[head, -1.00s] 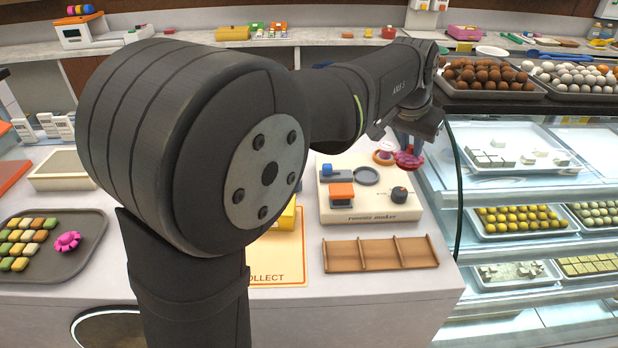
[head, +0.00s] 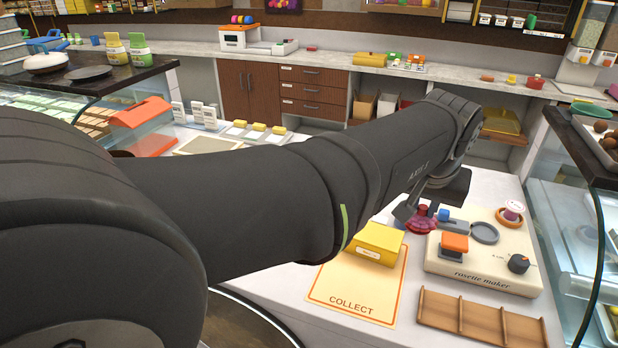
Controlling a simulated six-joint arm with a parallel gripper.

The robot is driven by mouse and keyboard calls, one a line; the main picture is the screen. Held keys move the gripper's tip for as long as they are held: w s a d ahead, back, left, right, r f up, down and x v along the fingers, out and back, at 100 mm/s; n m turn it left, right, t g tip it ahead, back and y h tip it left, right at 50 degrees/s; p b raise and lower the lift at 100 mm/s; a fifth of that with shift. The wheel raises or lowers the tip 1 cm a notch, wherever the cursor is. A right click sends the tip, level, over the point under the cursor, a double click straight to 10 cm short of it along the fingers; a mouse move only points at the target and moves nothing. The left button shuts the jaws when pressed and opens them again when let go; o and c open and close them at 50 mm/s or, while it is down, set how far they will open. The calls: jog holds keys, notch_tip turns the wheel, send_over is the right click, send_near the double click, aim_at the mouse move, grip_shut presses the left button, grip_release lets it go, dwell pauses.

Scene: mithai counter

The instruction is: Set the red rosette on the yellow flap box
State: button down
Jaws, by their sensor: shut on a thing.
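My gripper (head: 410,208) is shut on the red rosette (head: 421,219), a dark red shiny piece, in the head view. The fingers are partly hidden behind my arm. The rosette is at the back left edge of the rosette maker, right of and behind the yellow flap box (head: 377,243). The rosette is apart from the box in the picture; its height above the counter is hard to tell. The box stands closed, with a small pale label on its front, on the orange-edged COLLECT mat (head: 350,302). My arm covers part of the mat and lies close left of the box.
The cream rosette maker (head: 465,271) stands right of the box, with an orange block, a grey ring, a black knob and a pink-and-white spool (head: 512,211). A brown divided tray (head: 482,324) lies in front of it. A glass case (head: 590,200) bounds the right side.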

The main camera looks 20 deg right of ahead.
jog(key=shift+w+a+f, duration=0.25)
jog(key=shift+w+f, duration=1.45)
jog(key=shift+w+a+f, duration=0.3)
jog(key=shift+w+f, duration=1.45)
jog(key=shift+w+a+f, duration=0.25)
jog(key=shift+w+f, duration=1.45)
jog(key=shift+f, duration=0.15)
jog(key=c, duration=1.3)
grip_release()
jog(key=shift+c, duration=0.2)
jog(key=v, duration=1.2)
jog(key=shift+w+d, duration=0.1)
